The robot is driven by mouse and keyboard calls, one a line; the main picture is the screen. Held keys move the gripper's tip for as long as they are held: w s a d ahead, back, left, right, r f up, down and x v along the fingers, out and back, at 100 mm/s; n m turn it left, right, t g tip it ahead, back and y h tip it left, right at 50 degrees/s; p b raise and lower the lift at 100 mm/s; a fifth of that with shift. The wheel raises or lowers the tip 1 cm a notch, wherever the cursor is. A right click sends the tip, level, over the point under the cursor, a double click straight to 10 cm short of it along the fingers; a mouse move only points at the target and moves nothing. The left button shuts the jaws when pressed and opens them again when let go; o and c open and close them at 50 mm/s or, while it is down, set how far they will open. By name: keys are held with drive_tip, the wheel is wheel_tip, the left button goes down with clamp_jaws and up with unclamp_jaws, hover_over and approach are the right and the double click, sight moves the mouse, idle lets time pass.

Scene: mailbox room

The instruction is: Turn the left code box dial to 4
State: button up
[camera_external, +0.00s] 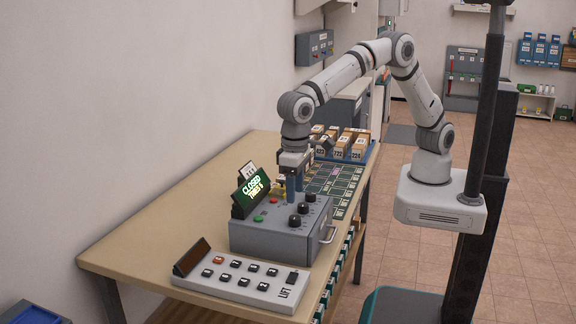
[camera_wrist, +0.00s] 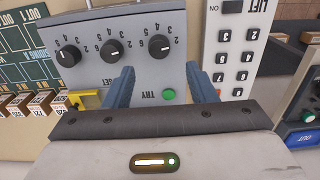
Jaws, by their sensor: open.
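The grey code box (camera_external: 275,240) sits on the table, with three black dials and a lit display reading CLOSED. In the wrist view it shows upside down, so its left dial (camera_wrist: 160,46) is the rightmost there, nearest the green TRY button (camera_wrist: 168,94). Numbers ring this dial; I cannot read its setting surely. In the external view it is the nearest dial (camera_external: 295,221). The middle dial (camera_wrist: 113,49) and right dial (camera_wrist: 68,56) lie beside it. My gripper (camera_wrist: 160,84) is open and empty, blue fingers pointing down beside the dial row, on the buttons' side.
A keypad panel (camera_external: 242,278) lies in front of the box. Behind are a green grid mat (camera_external: 335,184) and a tray of numbered boxes (camera_external: 352,150). The table's left part is clear.

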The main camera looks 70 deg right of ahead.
sight(295, 217)
wheel_tip(295, 217, down, 8)
drive_tip(key=shift+d+r+p, duration=0.1)
drive_tip(key=shift+r+p, duration=0.15)
drive_tip(key=shift+p, duration=0.45)
drive_tip(key=shift+c, duration=0.5)
drive_tip(key=c, duration=0.9)
drive_tip(key=shift+o, duration=0.2)
